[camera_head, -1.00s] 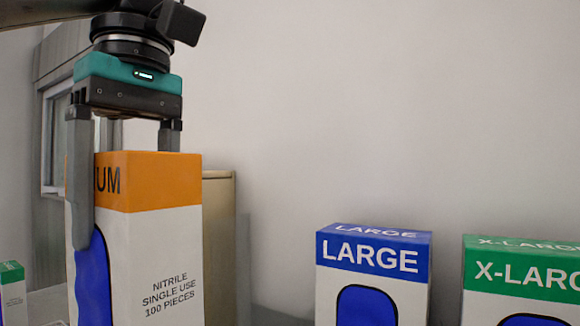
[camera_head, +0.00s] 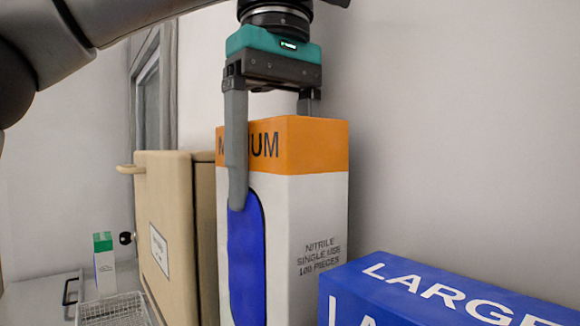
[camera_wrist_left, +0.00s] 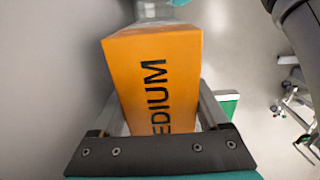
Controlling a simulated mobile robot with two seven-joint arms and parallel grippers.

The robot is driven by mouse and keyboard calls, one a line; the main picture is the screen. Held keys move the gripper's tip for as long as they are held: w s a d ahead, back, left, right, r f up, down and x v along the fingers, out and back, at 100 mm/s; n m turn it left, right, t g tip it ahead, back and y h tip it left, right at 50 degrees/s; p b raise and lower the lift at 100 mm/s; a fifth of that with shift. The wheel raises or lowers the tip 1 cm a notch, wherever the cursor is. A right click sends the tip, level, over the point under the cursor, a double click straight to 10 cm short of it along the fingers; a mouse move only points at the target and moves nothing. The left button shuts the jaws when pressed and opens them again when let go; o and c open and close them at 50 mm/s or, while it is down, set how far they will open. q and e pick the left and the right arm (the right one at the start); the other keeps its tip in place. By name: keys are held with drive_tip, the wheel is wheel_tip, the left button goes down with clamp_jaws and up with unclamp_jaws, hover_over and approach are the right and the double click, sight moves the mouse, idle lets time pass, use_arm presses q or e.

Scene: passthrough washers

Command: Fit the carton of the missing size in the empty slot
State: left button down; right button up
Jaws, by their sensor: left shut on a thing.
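My left gripper (camera_head: 272,150) is shut on the medium carton (camera_head: 308,220), a white box with an orange top band and a blue panel. One finger lies over its labelled front and the other is behind it. The carton hangs upright; its bottom is out of view. In the left wrist view its orange top, marked MEDIUM (camera_wrist_left: 155,70), sits between the fingers (camera_wrist_left: 158,110). The blue-topped LARGE carton (camera_head: 440,295) stands at the lower right, its lower part cut off. The empty slot cannot be made out. My right gripper is not in view.
A beige cabinet or box (camera_head: 172,225) with a white label stands left of the carton, close to it. Further left are a wire basket (camera_head: 115,310) and a small green-and-white carton (camera_head: 104,262) on a counter. A plain wall is behind.

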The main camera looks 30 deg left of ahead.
use_arm(q)
drive_tip(key=shift+s+a+f, duration=0.1)
drive_tip(key=shift+s+f, duration=0.1)
drive_tip(key=shift+f, duration=0.8)
drive_tip(key=shift+w+f, duration=0.1)
drive_tip(key=shift+f, duration=3.35)
unclamp_jaws()
drive_tip(key=shift+f, duration=0.1)
drive_tip(key=shift+r, duration=6.05)
